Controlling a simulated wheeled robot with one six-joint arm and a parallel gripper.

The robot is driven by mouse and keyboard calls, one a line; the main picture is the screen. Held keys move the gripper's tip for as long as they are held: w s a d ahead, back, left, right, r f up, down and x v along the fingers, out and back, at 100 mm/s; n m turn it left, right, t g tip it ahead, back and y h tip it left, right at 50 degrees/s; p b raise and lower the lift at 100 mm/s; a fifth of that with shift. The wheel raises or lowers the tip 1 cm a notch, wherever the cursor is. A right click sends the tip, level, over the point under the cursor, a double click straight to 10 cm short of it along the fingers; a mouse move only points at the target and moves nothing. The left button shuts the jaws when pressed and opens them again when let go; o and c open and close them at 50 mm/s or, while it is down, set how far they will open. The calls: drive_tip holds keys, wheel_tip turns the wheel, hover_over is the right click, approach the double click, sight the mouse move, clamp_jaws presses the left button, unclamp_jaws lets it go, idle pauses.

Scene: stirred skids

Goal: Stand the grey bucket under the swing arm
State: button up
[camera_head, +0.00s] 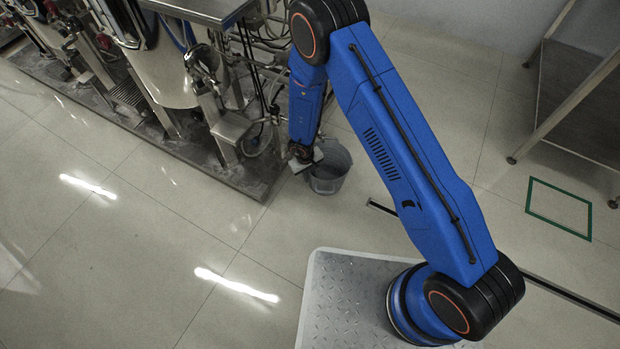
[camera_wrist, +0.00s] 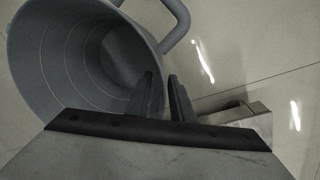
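The grey bucket (camera_head: 330,175) stands on the floor just beside the right end of the skid in the head view. In the wrist view the bucket (camera_wrist: 60,60) fills the upper left, its mouth facing the camera and its handle (camera_wrist: 180,20) at its right. My gripper (camera_head: 305,163) reaches down at its left rim. In the wrist view the two dark fingers of my gripper (camera_wrist: 161,76) stand a narrow gap apart, with the bucket's right-hand rim at that gap. I cannot tell whether they press on it. I cannot make out a swing arm for certain.
The pipework skid (camera_head: 215,170) with tanks and hoses fills the upper left. A metal-legged table (camera_head: 575,95) stands at the right, near a green floor outline (camera_head: 558,208). A steel piece (camera_wrist: 245,120) lies right of the fingers. The left floor is clear.

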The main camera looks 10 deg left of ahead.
wheel_tip(320, 180, up, 9)
drive_tip(key=shift+s+a+r, duration=0.15)
drive_tip(key=shift+s+a, duration=0.2)
drive_tip(key=shift+a, duration=0.05)
idle(0.5)
